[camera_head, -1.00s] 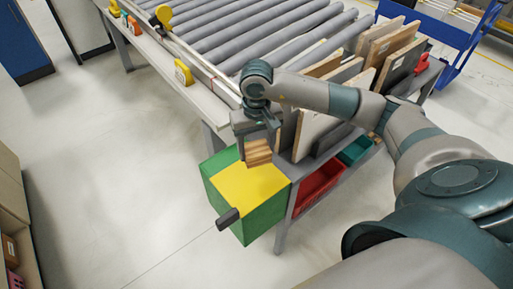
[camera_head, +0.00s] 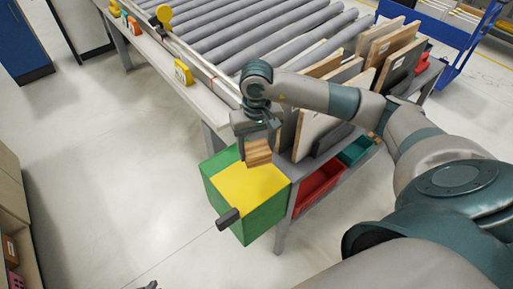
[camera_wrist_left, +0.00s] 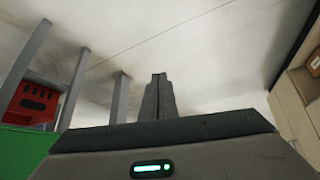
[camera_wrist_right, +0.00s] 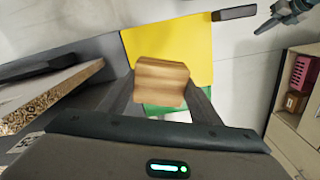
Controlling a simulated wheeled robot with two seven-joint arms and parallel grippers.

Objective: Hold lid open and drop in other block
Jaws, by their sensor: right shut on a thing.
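The green box (camera_head: 268,216) has a yellow lid (camera_head: 250,190) lying flat over its top, with a dark handle (camera_head: 228,218) at the near edge. The lid also shows in the right wrist view (camera_wrist_right: 175,42). My right gripper (camera_head: 257,143) is shut on a wooden block (camera_head: 258,153), held above the far part of the lid; the block shows between the fingers in the right wrist view (camera_wrist_right: 162,82). My left gripper (camera_wrist_left: 158,95) has its fingers together, empty, over the floor. Only its tip (camera_head: 148,286) shows at the bottom edge of the head view, apart from the handle.
A roller conveyor table (camera_head: 225,115) stands behind the box. Upright boards (camera_head: 320,125) stand right of my right gripper. A red bin (camera_head: 318,187) and a teal bin (camera_head: 356,150) sit on the shelf below. The floor left of the box is clear.

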